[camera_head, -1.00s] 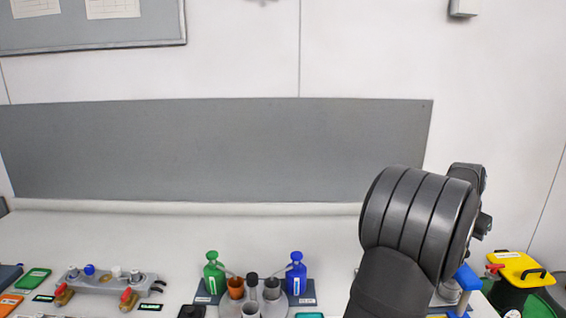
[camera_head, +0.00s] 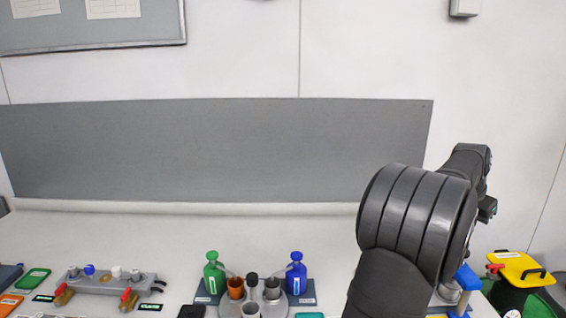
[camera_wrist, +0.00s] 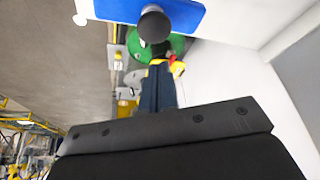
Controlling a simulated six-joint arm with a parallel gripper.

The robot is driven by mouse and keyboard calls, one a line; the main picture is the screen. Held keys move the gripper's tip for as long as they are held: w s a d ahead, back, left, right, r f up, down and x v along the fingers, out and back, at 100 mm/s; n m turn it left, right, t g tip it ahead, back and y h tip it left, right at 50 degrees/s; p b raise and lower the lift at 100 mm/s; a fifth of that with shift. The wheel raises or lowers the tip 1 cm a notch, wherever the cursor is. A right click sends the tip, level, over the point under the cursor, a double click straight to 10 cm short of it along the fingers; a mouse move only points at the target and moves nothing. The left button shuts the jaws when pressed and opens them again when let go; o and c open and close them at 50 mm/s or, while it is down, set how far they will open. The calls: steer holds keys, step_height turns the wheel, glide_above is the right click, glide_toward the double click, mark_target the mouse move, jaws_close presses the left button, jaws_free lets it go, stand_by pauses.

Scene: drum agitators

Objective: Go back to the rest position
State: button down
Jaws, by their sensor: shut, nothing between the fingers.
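My gripper shows in the wrist view (camera_wrist: 158,90), its dark fingers closed together with nothing between them. It is in the air, with a blue plate bearing a dark round knob (camera_wrist: 153,26) above it in the picture. In the head view my dark arm rises at the right and hides the fingertips. The wrist parts behind the big ribbed joint show only in part.
Green (camera_head: 212,278) and blue (camera_head: 297,278) pump bottles stand around cups at the front middle. A grey valve rack (camera_head: 110,282) is at the left. The bench behind them is clear.

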steer(key=shift+r, duration=0.8)
steer(key=shift+f, duration=3.05)
steer(key=c, duration=1)
jaws_free()
steer(key=o, duration=1)
steer(key=s+m, duration=0.1)
steer(key=s, duration=0.1)
steer(key=s+a+r+m+y, duration=0.1)
steer(key=s, duration=0.1)
steer(key=s+r+m+y, duration=0.1)
steer(key=s, duration=0.1)
steer(key=shift+a+t, duration=0.2)
steer(key=shift+t, duration=0.1)
steer(key=s+a+r+m+t+y, duration=0.1)
steer(key=s+a+r+m+y, duration=0.1)
steer(key=s+a+m, duration=0.15)
steer(key=x, duration=0.9)
steer(key=shift+d+f+t, duration=0.2)
steer(key=shift+d+t, duration=0.1)
steer(key=shift+d, duration=0.05)
